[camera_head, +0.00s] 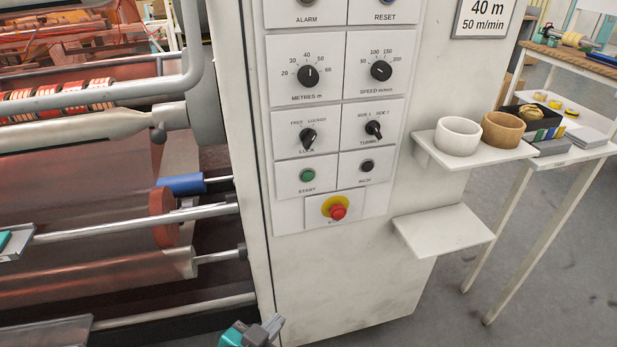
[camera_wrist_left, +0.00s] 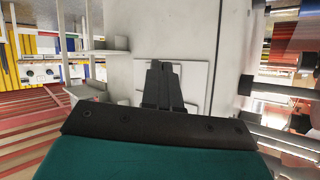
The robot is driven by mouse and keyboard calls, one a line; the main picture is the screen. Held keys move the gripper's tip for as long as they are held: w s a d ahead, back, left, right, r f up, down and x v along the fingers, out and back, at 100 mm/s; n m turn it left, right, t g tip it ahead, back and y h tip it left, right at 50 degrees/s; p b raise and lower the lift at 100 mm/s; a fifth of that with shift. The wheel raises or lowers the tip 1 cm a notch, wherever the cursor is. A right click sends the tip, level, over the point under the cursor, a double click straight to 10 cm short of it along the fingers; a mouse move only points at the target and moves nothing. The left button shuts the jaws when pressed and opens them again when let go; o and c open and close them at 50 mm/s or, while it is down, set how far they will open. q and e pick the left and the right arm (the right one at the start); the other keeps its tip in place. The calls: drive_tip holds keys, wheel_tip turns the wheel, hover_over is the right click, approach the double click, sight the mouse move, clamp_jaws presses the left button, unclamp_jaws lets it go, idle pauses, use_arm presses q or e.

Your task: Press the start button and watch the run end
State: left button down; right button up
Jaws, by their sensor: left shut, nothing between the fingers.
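The control panel is on the white machine cabinet in the head view. The green start button (camera_head: 307,175) sits in the panel's lower left, above the red emergency stop button (camera_head: 338,211) on its yellow disc. The metres knob (camera_head: 307,76) points near 40 and the speed knob (camera_head: 381,71) is beside it. My left gripper (camera_head: 272,323) is at the bottom edge, well below the start button and apart from it. It is shut and empty. In the left wrist view the shut fingers (camera_wrist_left: 164,82) point at the white cabinet. My right gripper is not in view.
Two small shelves stick out right of the panel. The upper one (camera_head: 487,148) holds a white ring (camera_head: 457,136) and a brown ring (camera_head: 502,131); the lower one (camera_head: 443,231) is empty. The machine's rollers (camera_head: 140,222) lie to the left. A side table stands at the right.

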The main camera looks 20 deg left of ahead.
sight(308, 177)
use_arm(q)
drive_tip(key=w+d+r+m+t+h, duration=0.1)
drive_tip(key=w+d+r+m+t, duration=0.1)
drive_tip(key=w+r, duration=0.5)
drive_tip(key=w+d+r+m+t+h, duration=0.1)
drive_tip(key=w+d+r+m+t, duration=0.1)
drive_tip(key=w+r+m+t, duration=0.2)
drive_tip(key=w+r, duration=0.3)
drive_tip(key=r, duration=0.2)
drive_tip(key=shift+d+r, duration=0.15)
drive_tip(key=shift+d, duration=0.2)
drive_tip(key=shift+w, duration=0.1)
drive_tip(key=shift+w+a, duration=0.85)
drive_tip(key=shift+w, duration=0.35)
drive_tip(key=shift+w+a, duration=0.8)
drive_tip(key=shift+w, duration=0.35)
drive_tip(key=shift+w+a, duration=0.85)
drive_tip(key=shift+w, duration=0.35)
drive_tip(key=shift+w+a, duration=0.2)
drive_tip(key=shift+w, duration=0.15)
